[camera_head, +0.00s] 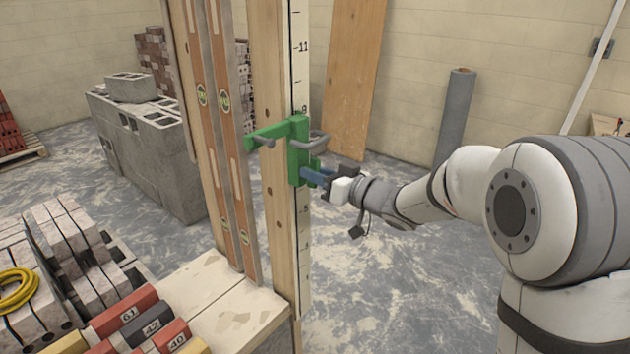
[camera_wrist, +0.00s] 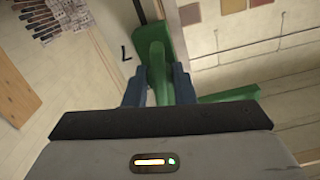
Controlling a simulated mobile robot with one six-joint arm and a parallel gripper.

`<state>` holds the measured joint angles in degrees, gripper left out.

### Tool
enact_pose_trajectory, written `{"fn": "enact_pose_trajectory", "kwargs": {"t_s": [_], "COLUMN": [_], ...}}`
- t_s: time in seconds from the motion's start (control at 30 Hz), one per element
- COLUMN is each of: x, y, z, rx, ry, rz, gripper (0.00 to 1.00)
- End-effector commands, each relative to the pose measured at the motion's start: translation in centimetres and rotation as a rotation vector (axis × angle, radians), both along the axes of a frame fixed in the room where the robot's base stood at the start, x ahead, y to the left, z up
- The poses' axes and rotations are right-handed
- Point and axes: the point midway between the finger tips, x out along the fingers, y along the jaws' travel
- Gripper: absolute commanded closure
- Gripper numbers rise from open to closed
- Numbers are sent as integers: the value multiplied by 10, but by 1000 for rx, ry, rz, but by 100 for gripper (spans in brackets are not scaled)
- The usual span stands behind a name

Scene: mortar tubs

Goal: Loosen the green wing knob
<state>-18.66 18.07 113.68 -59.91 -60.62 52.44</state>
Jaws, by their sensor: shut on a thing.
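A green clamp bracket (camera_head: 299,150) sits on an upright wooden post (camera_head: 268,90) beside a marked white scale strip (camera_head: 301,55). My gripper (camera_head: 314,176) is at the lower right side of the bracket. In the wrist view, the blue fingers of my gripper (camera_wrist: 160,88) are closed on both sides of the green wing knob (camera_wrist: 152,65). The bracket's green arm (camera_wrist: 230,95) extends to the right there. In the head view the knob is mostly hidden by the fingers.
Two long wooden levels (camera_head: 222,120) lean by the post. Below are a pale ledge (camera_head: 235,310), several numbered blocks (camera_head: 150,325) and stacked bricks (camera_head: 70,245). Grey blocks (camera_head: 150,150) stand behind at left. The floor right of the post is clear around my arm.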

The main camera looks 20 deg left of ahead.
Motion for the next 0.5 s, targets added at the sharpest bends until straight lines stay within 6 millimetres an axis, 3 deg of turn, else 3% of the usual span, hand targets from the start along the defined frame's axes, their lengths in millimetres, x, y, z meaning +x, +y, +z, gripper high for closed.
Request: {"fn": "enact_pose_trajectory", "kwargs": {"t_s": [0.2, 0.5], "x": [1, 1], "y": [-1, -1], "z": [-3, 0], "rx": [-77, -89], "ry": [-189, -213], "rz": [-3, -4], "gripper": [99, 99]}}
